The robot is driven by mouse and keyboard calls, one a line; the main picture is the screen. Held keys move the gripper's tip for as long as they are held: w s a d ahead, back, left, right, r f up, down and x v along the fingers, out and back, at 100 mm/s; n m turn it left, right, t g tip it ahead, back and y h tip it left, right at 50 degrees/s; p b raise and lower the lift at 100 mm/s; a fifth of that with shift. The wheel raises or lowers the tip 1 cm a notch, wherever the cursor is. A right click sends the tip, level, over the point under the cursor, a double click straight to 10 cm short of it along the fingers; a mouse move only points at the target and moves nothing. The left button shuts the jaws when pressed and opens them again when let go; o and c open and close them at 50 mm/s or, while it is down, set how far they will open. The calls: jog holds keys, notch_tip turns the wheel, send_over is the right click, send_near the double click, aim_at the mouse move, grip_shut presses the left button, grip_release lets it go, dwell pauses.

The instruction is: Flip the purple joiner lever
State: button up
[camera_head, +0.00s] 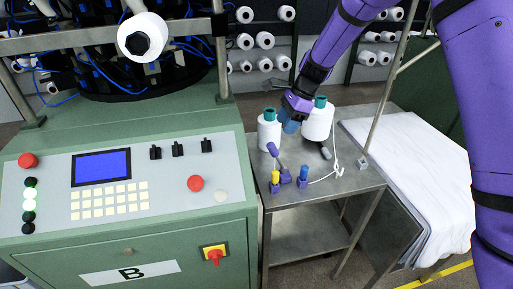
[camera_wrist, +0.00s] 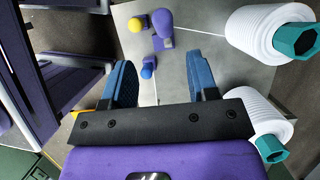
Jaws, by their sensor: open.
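The purple joiner lever (camera_head: 273,150) stands up from a small purple base on a grey metal side table (camera_head: 340,187), tilted toward the left. A yellow knob (camera_head: 275,176) and a blue knob (camera_head: 304,172) stand beside its base. The lever also shows near the top of the wrist view (camera_wrist: 163,20), seen from above. The lever lies beyond the fingertips, untouched.
Two white yarn cones with teal tops, a left cone (camera_head: 268,133) and a right cone (camera_head: 318,121), stand close to my gripper. A thread runs from the cones to the joiner. The green machine panel (camera_head: 125,190) borders the table's left; white fabric (camera_head: 410,170) lies right.

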aim_at(277, 158)
jog(key=x, duration=1.1)
jog(key=shift+w+a+f, duration=0.1)
jog(key=shift+a+f, duration=0.15)
jog(key=shift+a, duration=0.3)
grip_shut()
